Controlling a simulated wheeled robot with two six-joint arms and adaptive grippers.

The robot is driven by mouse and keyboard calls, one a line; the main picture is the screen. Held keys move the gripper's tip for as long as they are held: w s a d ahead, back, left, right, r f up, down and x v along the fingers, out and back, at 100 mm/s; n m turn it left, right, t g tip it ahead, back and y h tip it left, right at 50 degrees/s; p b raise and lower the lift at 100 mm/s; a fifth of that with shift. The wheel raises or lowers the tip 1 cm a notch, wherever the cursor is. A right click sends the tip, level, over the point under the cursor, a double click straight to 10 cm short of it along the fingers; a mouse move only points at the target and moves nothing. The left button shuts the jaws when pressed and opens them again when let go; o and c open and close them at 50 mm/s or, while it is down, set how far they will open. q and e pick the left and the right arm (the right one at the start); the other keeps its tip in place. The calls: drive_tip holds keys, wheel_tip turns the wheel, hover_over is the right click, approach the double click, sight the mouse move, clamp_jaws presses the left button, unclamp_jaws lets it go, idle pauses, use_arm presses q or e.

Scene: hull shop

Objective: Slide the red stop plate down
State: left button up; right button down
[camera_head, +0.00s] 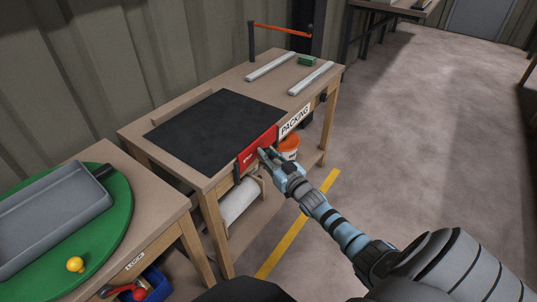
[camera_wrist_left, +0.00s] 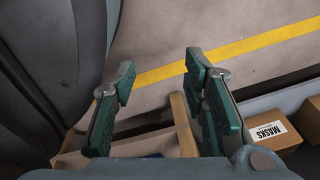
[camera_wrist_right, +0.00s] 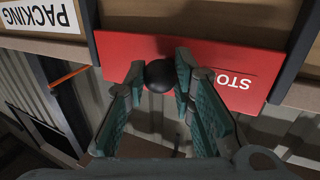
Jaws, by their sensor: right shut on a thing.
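The red stop plate (camera_head: 257,148) stands at the front edge of the packing table, between dark side rails. In the right wrist view the plate (camera_wrist_right: 225,68) carries the upside-down letters "STO" and a round black knob (camera_wrist_right: 160,75). My right gripper (camera_wrist_right: 160,80) has its fingers on both sides of the knob, shut on it. In the head view my right gripper (camera_head: 268,156) reaches the plate from the lower right. My left gripper (camera_wrist_left: 160,85) is open and empty in the left wrist view, with floor beneath it; it does not show in the head view.
The packing table (camera_head: 140,128) bears a black mat (camera_head: 215,122) and white rails (camera_head: 270,65). A white roll (camera_head: 240,202) and an orange-rimmed bucket (camera_head: 289,147) are below. A side table holds a green disc (camera_head: 120,225) with a grey tray (camera_head: 50,222). Floor to the right is clear.

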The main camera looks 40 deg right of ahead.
use_arm(q)
drive_tip(key=shift+w+d+f+b, duration=0.2)
drive_tip(key=shift+w+f+b, duration=0.2)
drive_tip(key=shift+w+f, duration=0.35)
use_arm(e)
wheel_tip(320, 180, down, 2)
drive_tip(key=shift+s+f, duration=0.1)
drive_tip(key=shift+f, duration=0.15)
use_arm(q)
drive_tip(key=shift+r, duration=0.1)
use_arm(e)
drive_tip(key=c, duration=1.3)
unclamp_jaws()
drive_tip(key=shift+c, duration=0.2)
drive_tip(key=s+a, duration=0.1)
drive_tip(key=s, duration=1.1)
drive_tip(key=shift+a, duration=0.15)
